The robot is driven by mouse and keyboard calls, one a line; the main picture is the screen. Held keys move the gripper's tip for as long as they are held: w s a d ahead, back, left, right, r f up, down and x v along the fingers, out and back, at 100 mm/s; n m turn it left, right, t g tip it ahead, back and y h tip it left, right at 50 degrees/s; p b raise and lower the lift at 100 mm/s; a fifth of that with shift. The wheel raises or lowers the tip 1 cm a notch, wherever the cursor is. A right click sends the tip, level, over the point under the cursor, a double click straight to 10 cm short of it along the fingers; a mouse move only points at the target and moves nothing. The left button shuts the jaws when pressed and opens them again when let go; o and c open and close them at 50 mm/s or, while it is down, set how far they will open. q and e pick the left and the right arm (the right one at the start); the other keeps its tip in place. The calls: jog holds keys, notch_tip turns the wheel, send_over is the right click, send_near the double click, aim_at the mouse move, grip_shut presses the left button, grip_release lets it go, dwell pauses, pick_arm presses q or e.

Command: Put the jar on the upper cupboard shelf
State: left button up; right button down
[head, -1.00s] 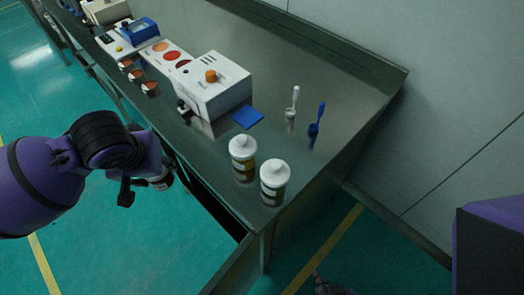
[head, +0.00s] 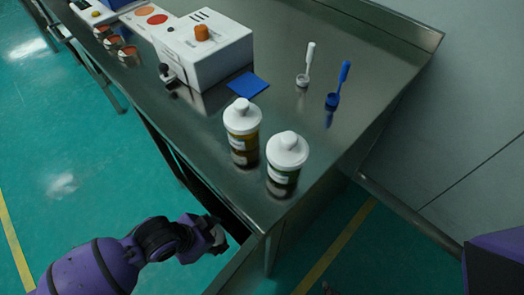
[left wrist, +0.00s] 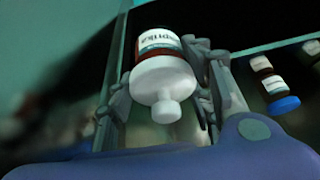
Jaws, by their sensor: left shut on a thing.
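The jar (left wrist: 165,75) has a white lid with a knob, a brown body and a printed label. In the left wrist view it sits between the two fingers of my left gripper (left wrist: 165,100), which is shut on it. In the head view my left gripper (head: 218,236) is low beside the bench front, close to a dark cupboard opening (head: 228,212); the jar is hardly visible there. The upper shelf cannot be made out in the head view.
Two similar white-lidded jars (head: 242,130) (head: 287,165) stand near the bench corner. A white machine (head: 205,50), blue pad (head: 247,85), white brush (head: 307,65) and blue brush (head: 339,85) are behind. A blue-capped brown bottle (left wrist: 272,85) shows in the left wrist view.

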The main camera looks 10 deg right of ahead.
pick_arm(q)
jog(key=w+d, duration=0.2)
jog(key=d, duration=0.3)
jog(key=w+d, duration=0.3)
jog(key=d, duration=0.1)
jog(key=w+d+b, duration=0.1)
jog(key=w+d, duration=0.2)
jog(key=d, duration=0.2)
jog(key=shift+w+d, duration=0.25)
jog(key=shift+d, duration=0.1)
jog(key=shift+a+b+x, duration=0.15)
jog(key=shift+b+x, duration=0.1)
jog(key=shift+x, duration=0.6)
jog(key=shift+a+b+x, duration=0.2)
jog(key=shift+b+x, duration=0.05)
jog(key=shift+x, duration=0.55)
pick_arm(e)
jog(key=shift+s+f, duration=0.35)
jog(key=shift+f, duration=0.5)
pick_arm(q)
jog(key=shift+s+f, duration=0.15)
jog(key=shift+f, duration=0.15)
jog(key=o, duration=1.3)
pick_arm(e)
jog(key=shift+s+f, duration=0.15)
